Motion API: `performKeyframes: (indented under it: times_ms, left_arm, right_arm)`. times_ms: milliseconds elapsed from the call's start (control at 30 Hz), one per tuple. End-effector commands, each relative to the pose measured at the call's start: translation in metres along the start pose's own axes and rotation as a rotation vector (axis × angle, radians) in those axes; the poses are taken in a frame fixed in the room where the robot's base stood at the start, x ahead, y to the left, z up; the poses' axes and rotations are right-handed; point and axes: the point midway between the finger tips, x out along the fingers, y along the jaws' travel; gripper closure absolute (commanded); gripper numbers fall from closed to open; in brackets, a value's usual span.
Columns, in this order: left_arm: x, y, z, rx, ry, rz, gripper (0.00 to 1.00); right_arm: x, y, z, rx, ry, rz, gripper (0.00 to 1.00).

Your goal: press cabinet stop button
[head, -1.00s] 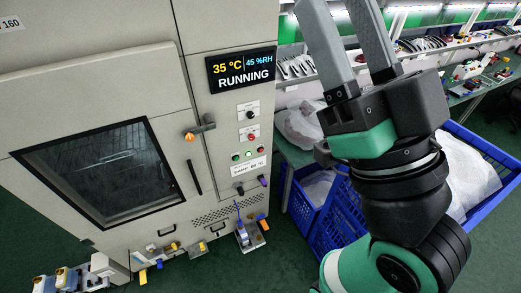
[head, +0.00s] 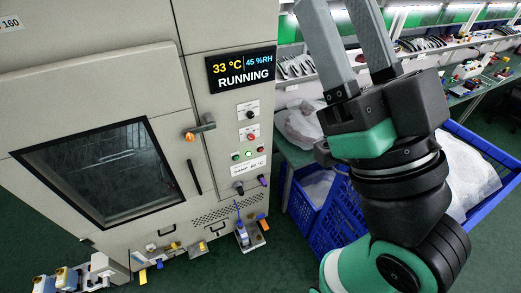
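The cabinet (head: 105,50) is a large beige unit on the left, with a dark-windowed door. Its display (head: 241,69) reads 33 °C, 45 %RH and RUNNING. Below it, the control panel has a black knob (head: 250,115), a red button (head: 251,136) and a row of small green and red buttons or lamps (head: 248,155). Which one is the stop button cannot be read. My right gripper (head: 339,8) is to the right of the panel, apart from it, fingers pointing up and spread with nothing between them. Their tips reach the top edge. My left gripper is not in view.
Blue crates (head: 334,222) with white bags stand behind my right arm. A workbench (head: 480,92) with parts runs along the upper right. A door handle (head: 201,128) sticks out left of the panel. Small fixtures (head: 250,234) sit at the cabinet's foot.

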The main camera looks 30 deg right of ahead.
Motion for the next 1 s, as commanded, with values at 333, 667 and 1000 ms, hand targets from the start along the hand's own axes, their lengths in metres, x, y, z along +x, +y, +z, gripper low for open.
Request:
performKeyframes:
  times_ms: [333, 667, 1000]
  left_arm:
    - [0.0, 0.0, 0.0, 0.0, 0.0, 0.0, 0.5]
    - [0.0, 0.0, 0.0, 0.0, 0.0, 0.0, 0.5]
    - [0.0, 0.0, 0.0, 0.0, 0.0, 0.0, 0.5]
  right_arm:
    - [0.0, 0.0, 0.0, 0.0, 0.0, 0.0, 0.5]
    - [0.0, 0.0, 0.0, 0.0, 0.0, 0.0, 0.82]
    - [0.0, 0.0, 0.0, 0.0, 0.0, 0.0, 1.0]
